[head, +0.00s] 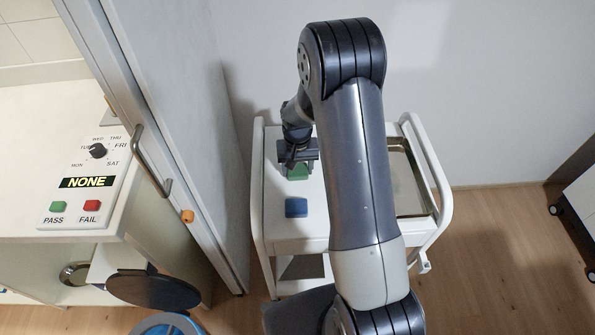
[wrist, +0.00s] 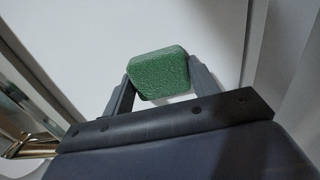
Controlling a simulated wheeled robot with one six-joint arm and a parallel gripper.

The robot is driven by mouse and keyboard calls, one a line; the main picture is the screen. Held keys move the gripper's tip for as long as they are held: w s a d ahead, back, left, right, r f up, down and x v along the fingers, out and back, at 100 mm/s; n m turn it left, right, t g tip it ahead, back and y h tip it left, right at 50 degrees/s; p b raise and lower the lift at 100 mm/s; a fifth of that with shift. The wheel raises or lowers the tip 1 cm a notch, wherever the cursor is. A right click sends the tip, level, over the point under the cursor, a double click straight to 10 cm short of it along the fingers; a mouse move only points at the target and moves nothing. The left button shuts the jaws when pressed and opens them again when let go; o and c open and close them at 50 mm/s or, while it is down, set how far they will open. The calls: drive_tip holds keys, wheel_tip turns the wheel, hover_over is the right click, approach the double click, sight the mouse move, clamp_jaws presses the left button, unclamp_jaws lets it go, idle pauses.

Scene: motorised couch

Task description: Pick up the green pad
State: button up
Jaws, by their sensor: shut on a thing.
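The green pad (wrist: 160,74) is a small rough-textured block between the two fingers of my gripper (wrist: 162,80) in the wrist view. My gripper is shut on it, with a finger against each side. In the head view my gripper (head: 297,163) is over the left part of the white cart (head: 272,222), and the green pad (head: 298,173) shows just below it, partly hidden by the fingers. I cannot tell whether the pad touches the cart top.
A blue pad (head: 296,207) lies on the cart in front of the green pad. A metal tray (head: 408,180) is at the cart's right, partly behind my arm. A panel with a dial and PASS and FAIL buttons (head: 88,180) is on the counter at left, beside a grey sliding door (head: 165,110).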

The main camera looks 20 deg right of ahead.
sight(298, 169)
drive_tip(key=shift+c, duration=1.4)
wheel_tip(298, 169, up, 10)
drive_tip(key=b, duration=0.1)
